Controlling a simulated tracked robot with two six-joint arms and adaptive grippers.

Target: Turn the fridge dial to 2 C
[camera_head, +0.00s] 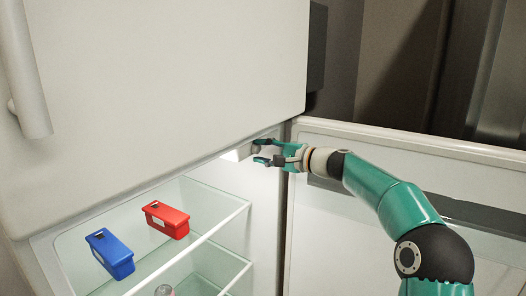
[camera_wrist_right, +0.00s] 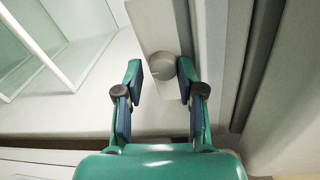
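The fridge dial (camera_wrist_right: 163,66) is a round grey knob with a pale mark on its face, on a light panel in the right wrist view. My right gripper (camera_wrist_right: 161,78) is open, with one finger on each side of the dial in that view. The right fingertip looks close to the dial's edge; a gap shows on the left. I cannot tell whether either finger touches it. In the head view the right gripper (camera_head: 259,152) is at the upper right inner corner of the fridge. The dial's numbers are not readable. My left gripper is out of view.
The open fridge door (camera_head: 400,138) stands to the right, close to my right arm. Glass shelves (camera_head: 200,242) fill the compartment on the left. A blue box (camera_head: 112,254) and a red box (camera_head: 167,220) sit on the upper shelf. The closed upper door (camera_head: 160,90) is above.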

